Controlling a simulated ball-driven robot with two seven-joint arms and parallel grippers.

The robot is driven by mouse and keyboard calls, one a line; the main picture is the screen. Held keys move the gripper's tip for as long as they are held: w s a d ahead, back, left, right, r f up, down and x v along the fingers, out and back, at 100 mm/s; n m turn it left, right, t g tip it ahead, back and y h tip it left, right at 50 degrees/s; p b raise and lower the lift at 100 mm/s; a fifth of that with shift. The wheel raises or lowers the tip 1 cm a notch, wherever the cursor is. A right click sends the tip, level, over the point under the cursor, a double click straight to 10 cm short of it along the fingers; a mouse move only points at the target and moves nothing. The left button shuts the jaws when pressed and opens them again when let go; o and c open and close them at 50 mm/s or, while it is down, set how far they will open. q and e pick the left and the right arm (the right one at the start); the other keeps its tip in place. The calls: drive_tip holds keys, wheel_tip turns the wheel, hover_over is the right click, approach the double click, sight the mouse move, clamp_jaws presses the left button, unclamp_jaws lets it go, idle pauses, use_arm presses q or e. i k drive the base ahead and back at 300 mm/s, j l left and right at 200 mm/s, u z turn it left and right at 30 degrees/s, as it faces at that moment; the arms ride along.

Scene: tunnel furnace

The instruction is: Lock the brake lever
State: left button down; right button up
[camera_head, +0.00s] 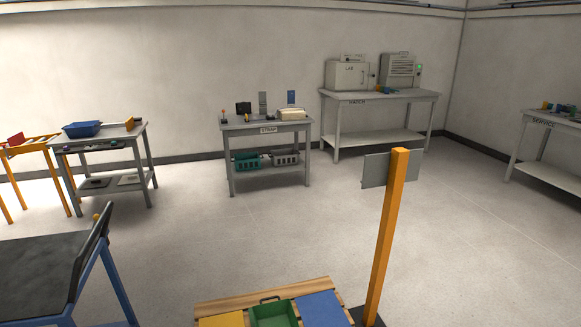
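Neither of my grippers shows in the head view. I cannot make out a brake lever for certain. A small upright piece with a reddish tip (223,115) stands at the left end of the grey table marked STRAP (268,126), too small to identify. A small yellow knob (96,217) shows at the raised dark side plate of the blue-legged bench (40,265) at the lower left. I cannot tell whether either is the lever.
An orange post (388,235) with a grey panel stands right of centre. Before it is a wooden pallet (283,288) with coloured containers. A bench with lab machines (378,97) is at the back, the SERVICE table (548,127) at right. Open floor (230,235) lies in the middle.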

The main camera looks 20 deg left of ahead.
sight(96, 216)
drive_tip(key=i+u, duration=0.35)
drive_tip(key=i, duration=0.35)
drive_tip(key=i+l+u, duration=0.15)
drive_tip(key=i+u, duration=0.2)
drive_tip(key=i, duration=0.3)
